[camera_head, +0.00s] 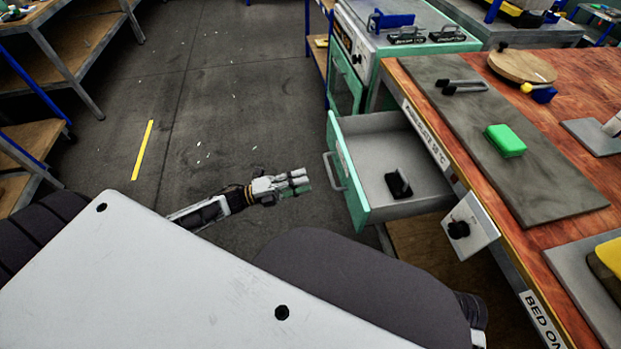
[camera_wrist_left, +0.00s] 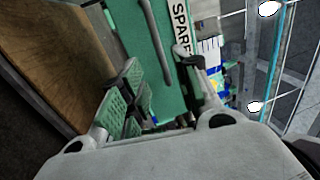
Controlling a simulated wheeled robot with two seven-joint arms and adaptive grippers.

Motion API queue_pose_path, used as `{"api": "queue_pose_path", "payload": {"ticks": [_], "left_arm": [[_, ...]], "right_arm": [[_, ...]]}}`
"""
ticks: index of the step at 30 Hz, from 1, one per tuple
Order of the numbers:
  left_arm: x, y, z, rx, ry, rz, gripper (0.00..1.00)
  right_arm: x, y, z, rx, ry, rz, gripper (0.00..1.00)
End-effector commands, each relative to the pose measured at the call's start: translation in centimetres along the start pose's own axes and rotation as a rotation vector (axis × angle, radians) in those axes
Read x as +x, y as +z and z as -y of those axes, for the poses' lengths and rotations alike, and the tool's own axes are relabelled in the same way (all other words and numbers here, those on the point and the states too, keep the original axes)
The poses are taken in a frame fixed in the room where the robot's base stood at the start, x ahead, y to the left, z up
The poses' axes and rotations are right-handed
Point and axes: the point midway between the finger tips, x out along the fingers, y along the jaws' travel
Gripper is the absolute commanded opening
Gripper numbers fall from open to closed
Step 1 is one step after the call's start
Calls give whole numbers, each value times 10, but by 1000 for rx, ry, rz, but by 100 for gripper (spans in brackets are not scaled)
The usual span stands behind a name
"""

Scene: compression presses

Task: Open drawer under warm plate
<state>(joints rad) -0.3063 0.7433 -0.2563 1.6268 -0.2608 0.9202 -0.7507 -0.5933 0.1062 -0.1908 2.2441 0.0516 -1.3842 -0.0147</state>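The drawer (camera_head: 365,200) under the warm plate (camera_head: 490,135) stands pulled out from the bench. It has a green front and a grey inside, and a black object (camera_head: 398,184) lies in it. Its grey bar handle (camera_head: 335,172) is on the front. My left gripper (camera_head: 306,182) is in front of the handle, apart from it. In the left wrist view, my left gripper's fingers (camera_wrist_left: 160,85) are spread with nothing between them, facing the green front with a "SPARE" label and the handle (camera_wrist_left: 157,45). My right gripper is not in view.
A green block (camera_head: 505,140) and a black-handled tool (camera_head: 462,87) lie on the warm plate. A control box with a black knob (camera_head: 459,229) hangs right of the drawer. A green cabinet (camera_head: 345,85) stands behind. The floor (camera_head: 225,100) to the left is free.

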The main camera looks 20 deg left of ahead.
Motion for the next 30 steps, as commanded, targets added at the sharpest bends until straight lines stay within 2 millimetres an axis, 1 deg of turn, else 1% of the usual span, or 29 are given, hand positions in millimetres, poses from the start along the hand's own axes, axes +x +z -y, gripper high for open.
{"api": "queue_pose_path", "payload": {"ticks": [3, 9, 30], "left_arm": [[-13, 0, -1, 0, 3, 0, 32], [-25, 0, 0, 1, 2, 0, 32], [-26, 0, 0, -1, 1, 3, 32]], "right_arm": [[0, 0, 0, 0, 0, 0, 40], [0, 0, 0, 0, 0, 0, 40], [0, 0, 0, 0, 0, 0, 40]]}}
